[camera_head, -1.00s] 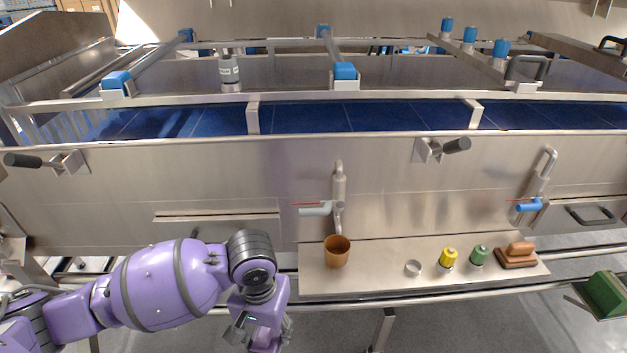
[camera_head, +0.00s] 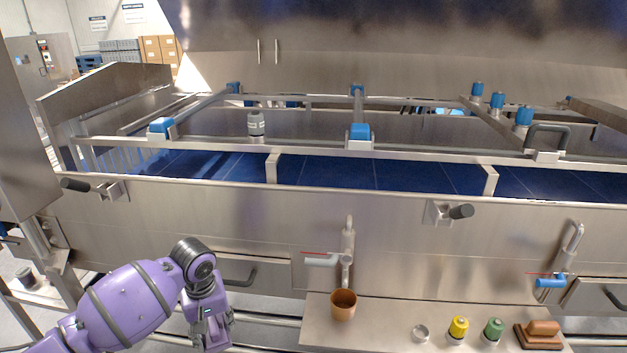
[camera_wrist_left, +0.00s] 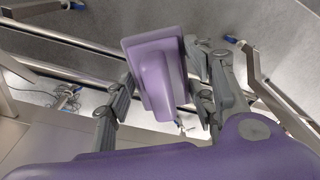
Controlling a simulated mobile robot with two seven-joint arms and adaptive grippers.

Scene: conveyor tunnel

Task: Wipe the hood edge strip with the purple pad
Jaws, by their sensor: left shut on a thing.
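The purple pad (camera_wrist_left: 158,72) shows in the left wrist view, with a flat face and a raised block on it. My left gripper (camera_wrist_left: 160,98) is shut on it, with grey fingers on both sides. In the head view my left gripper (camera_head: 215,332) is low at the left, in front of the machine's front panel and left of the steel shelf; the pad cannot be made out there. The large steel hood (camera_head: 400,40) spans the top of the head view, well above and beyond the gripper. I cannot clearly pick out its edge strip. My right gripper is not in view.
The shelf (camera_head: 380,337) holds a copper cup (camera_head: 343,304), a yellow-topped item (camera_head: 459,327), a green-topped item (camera_head: 493,329) and a brown brush-like block (camera_head: 541,334). Rails with blue caps (camera_head: 359,132) cross above the blue belt (camera_head: 330,174). Handles (camera_head: 447,212) stick out from the front panel.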

